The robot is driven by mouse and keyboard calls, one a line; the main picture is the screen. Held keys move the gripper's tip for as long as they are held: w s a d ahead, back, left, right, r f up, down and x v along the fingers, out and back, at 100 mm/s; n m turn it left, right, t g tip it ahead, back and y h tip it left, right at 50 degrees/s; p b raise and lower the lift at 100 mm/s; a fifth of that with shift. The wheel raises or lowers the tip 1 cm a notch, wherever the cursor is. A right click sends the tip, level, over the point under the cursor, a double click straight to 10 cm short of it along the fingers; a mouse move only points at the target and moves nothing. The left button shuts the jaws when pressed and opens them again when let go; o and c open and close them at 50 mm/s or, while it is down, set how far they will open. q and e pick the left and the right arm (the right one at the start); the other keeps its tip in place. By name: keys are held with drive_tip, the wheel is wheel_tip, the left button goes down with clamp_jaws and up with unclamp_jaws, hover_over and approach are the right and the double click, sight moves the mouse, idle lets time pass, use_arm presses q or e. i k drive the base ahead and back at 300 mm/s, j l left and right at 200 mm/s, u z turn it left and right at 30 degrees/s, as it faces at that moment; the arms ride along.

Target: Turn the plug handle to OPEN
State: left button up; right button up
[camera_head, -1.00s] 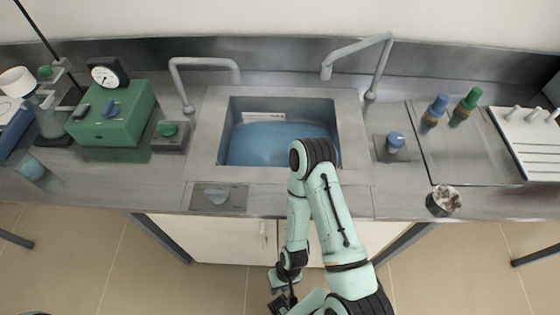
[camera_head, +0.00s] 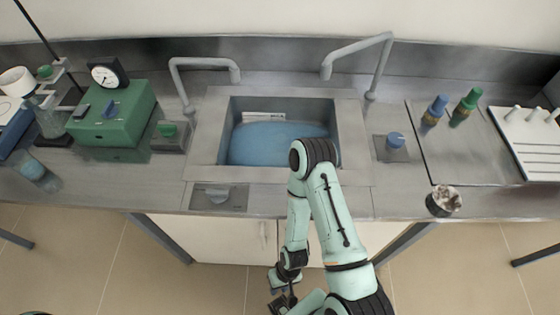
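A metal sink (camera_head: 348,125) holding blue water (camera_head: 270,145) is set in the middle of the bench. At its front left, a flat grey plate (camera_head: 233,200) carries a small grey handle (camera_head: 215,195), which I take for the plug handle. Any OPEN or other marking there is too small to read. My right gripper (camera_head: 279,302) hangs low in front of the bench, below the cabinet doors, apart from the handle. Its fingers are small and partly cut off by the bottom edge, so their opening is unclear. My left gripper is not in view.
Two bent taps (camera_head: 203,62) (camera_head: 360,48) stand behind the sink. A green gauge box (camera_head: 120,125) and a green knob (camera_head: 167,130) are left; a blue knob (camera_head: 396,140), bottles (camera_head: 464,108) and a dark cup (camera_head: 443,202) are right. My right arm crosses the sink's front right rim.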

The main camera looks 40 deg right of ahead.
sight(219, 195)
drive_tip(key=z, duration=0.55)
drive_tip(key=j+z, duration=0.15)
drive_tip(key=z, duration=0.3)
drive_tip(key=k+j+z, duration=0.1)
drive_tip(key=z, duration=0.35)
drive_tip(key=j+z, duration=0.15)
drive_tip(key=z, duration=0.3)
drive_tip(key=k+j, duration=0.45)
drive_tip(key=i, duration=0.45)
